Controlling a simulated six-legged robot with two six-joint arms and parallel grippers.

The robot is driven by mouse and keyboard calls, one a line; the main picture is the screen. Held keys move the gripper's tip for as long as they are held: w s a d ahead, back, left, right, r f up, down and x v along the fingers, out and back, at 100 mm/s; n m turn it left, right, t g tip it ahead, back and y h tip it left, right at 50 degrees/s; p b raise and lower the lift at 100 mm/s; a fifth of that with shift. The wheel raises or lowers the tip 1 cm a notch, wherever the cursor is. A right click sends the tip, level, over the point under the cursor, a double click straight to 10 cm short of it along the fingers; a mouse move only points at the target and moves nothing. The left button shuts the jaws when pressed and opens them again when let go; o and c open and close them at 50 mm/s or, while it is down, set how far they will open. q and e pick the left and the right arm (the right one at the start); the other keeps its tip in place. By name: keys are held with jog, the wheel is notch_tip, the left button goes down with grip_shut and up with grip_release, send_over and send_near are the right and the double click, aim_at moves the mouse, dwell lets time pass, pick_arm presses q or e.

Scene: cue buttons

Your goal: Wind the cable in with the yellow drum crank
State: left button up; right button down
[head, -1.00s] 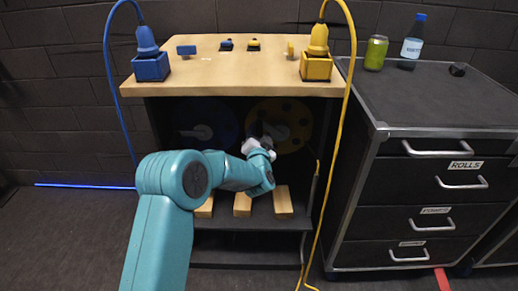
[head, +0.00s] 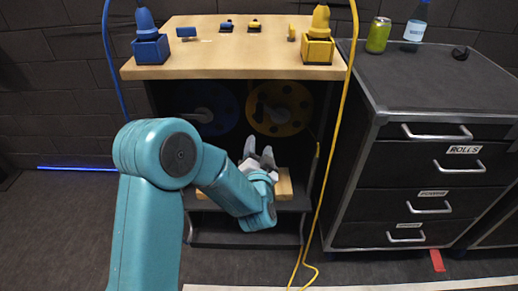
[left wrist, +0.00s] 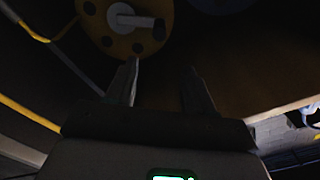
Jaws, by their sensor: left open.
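The yellow drum (head: 279,108) stands inside the dark cabinet under the wooden top, with round holes and a dark crank handle (head: 267,112) on its face. In the left wrist view the yellow drum (left wrist: 122,20) is at the top, with the grey crank arm and dark handle (left wrist: 158,28) showing. My left gripper (head: 258,150) is open and empty, below and in front of the drum, apart from the crank. Its two fingers also show in the left wrist view (left wrist: 160,85). The yellow cable (head: 335,130) hangs down the cabinet's right side to the floor. My right gripper is out of view.
A blue drum (head: 209,108) sits left of the yellow one. Wooden blocks (head: 285,187) lie on the lower shelf behind my gripper. The wooden top (head: 235,52) carries blue and yellow plugs in sockets. A dark drawer cabinet (head: 440,100) stands at the right.

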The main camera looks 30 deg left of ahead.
aim_at(259, 117)
pick_arm(q)
jog(key=w+a+n, duration=0.2)
jog(key=w+a, duration=0.1)
jog(key=w, duration=0.1)
jog(key=w+a+n+p, duration=0.1)
jog(key=w+a+n, duration=0.1)
jog(key=w, duration=0.3)
jog(key=w+a+n+p, duration=0.1)
jog(key=w+a+n, duration=0.2)
jog(key=w, duration=0.1)
jog(key=shift+w+a+f+n, duration=0.3)
jog(key=shift+w+a+n, duration=0.05)
jog(key=shift+w+n, duration=0.05)
grip_shut()
